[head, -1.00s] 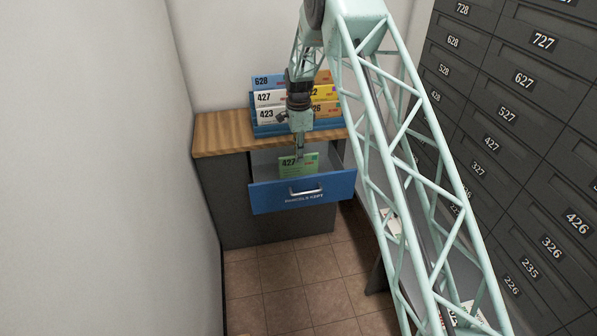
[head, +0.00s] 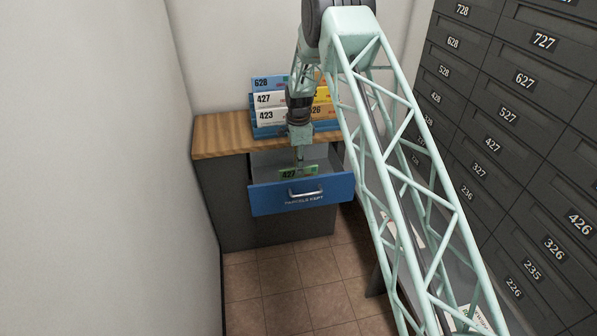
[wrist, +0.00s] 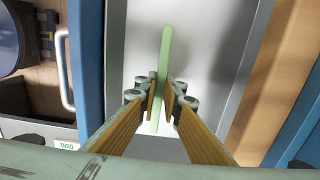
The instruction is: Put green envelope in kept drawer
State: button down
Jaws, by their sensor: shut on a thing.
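The green envelope (head: 289,174), marked 427, stands upright inside the open blue-fronted drawer (head: 301,196) labelled PARCELS KEPT. Its lower part is hidden behind the drawer front. In the wrist view the envelope (wrist: 166,52) shows edge-on as a thin green strip above the grey drawer floor (wrist: 205,60). My gripper (wrist: 165,100) is shut on it, one finger on each side. In the head view my gripper (head: 299,160) points down into the drawer, at the envelope's top edge.
A blue rack (head: 262,130) with several numbered envelopes stands on the wooden counter (head: 222,136) above the drawer. A wall of numbered dark mailboxes (head: 520,115) is on the right. A white wall is close on the left. The tiled floor before the drawer is clear.

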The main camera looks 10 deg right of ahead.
jog(key=shift+f, duration=0.5)
jog(key=shift+f, duration=0.2)
jog(key=c, duration=2.8)
grip_release()
notch_tip(320, 180, up, 11)
jog(key=shift+r+p, duration=0.15)
jog(key=shift+p, duration=0.9)
jog(key=shift+r, duration=0.55)
